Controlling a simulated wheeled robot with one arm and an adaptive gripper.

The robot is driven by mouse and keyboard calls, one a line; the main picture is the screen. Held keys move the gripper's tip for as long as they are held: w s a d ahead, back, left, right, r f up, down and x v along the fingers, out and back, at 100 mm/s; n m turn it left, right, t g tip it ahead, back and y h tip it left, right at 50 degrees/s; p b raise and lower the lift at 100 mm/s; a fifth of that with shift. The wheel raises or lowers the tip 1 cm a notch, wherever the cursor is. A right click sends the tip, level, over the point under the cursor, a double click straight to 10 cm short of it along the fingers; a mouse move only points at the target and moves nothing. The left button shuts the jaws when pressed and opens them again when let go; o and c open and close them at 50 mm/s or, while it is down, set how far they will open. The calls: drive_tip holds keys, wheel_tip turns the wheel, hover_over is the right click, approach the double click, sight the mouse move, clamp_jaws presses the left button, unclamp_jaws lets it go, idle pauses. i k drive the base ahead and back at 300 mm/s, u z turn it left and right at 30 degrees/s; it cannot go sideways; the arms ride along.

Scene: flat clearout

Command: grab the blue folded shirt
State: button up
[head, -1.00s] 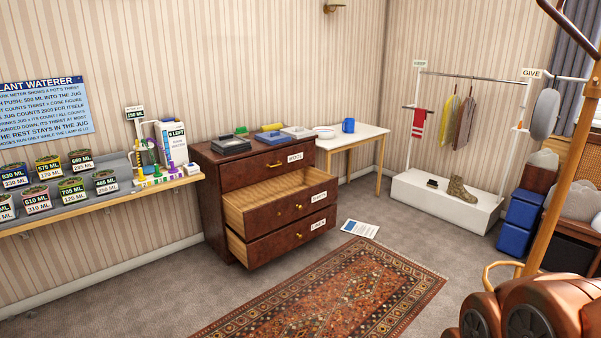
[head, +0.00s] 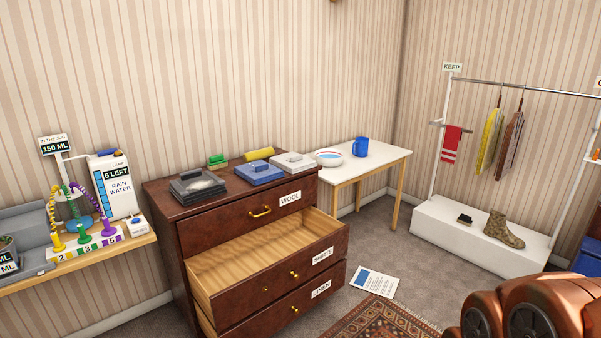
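The blue folded shirt (head: 261,175) lies flat on top of the brown dresser (head: 165,200), near its front edge. Nothing covers the shirt. My gripper is not in view.
The dresser's middle drawer (head: 290,254), labelled shirts, stands open and looks empty. The linen drawer (head: 300,302) below is also pulled out. A white table (head: 385,158) stands to the right, a plant shelf (head: 100,247) to the left. Carpet and rug (head: 375,318) lie in front.

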sight(258, 172)
drive_tip(key=i, duration=3.35)
drive_tip(key=u, duration=2.75)
